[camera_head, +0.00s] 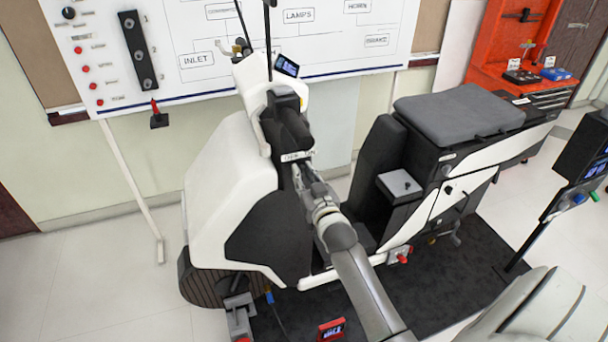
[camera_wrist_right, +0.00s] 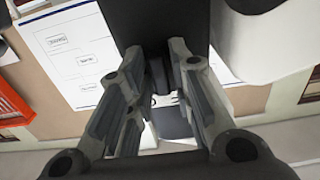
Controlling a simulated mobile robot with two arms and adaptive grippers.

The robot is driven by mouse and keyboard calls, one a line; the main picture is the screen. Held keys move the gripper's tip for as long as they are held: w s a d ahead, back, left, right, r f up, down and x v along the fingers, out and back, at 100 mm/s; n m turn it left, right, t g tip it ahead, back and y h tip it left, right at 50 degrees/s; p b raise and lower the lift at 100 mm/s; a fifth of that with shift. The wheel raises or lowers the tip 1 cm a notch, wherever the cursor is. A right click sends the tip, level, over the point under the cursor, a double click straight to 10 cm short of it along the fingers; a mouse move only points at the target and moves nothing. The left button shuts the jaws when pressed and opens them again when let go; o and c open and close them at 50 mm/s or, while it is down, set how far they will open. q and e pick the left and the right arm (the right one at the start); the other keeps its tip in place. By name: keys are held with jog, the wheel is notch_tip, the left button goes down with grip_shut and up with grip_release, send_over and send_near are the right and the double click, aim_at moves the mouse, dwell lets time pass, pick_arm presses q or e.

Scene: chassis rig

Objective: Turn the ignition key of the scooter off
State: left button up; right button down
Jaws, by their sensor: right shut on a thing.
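The white and black scooter (camera_head: 222,185) stands in the middle of the head view, its front to the left. A small white label (camera_head: 297,156) is on its dark inner front panel. My right gripper (camera_head: 300,174) reaches up to the panel just below this label. In the right wrist view my right gripper (camera_wrist_right: 158,68) has its fingertips close together at a dark part of the scooter, with a narrow dark piece between them. It is shut on what appears to be the ignition key, mostly hidden by the fingers. Its turned position cannot be read. My left gripper is not in view.
The scooter's grey seat (camera_head: 458,115) is to the right, with a small grey box (camera_head: 400,186) in front of it. A whiteboard (camera_head: 330,40) stands behind. An orange tool cabinet (camera_head: 490,65) is at the back right. A dark mat (camera_head: 440,280) lies below.

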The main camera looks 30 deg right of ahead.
dwell(0.4)
jog(key=c, duration=1.5)
grip_release()
jog(key=shift+s, duration=0.1)
jog(key=v, duration=1.1)
jog(key=shift+s, duration=0.4)
jog(key=shift+f, duration=0.1)
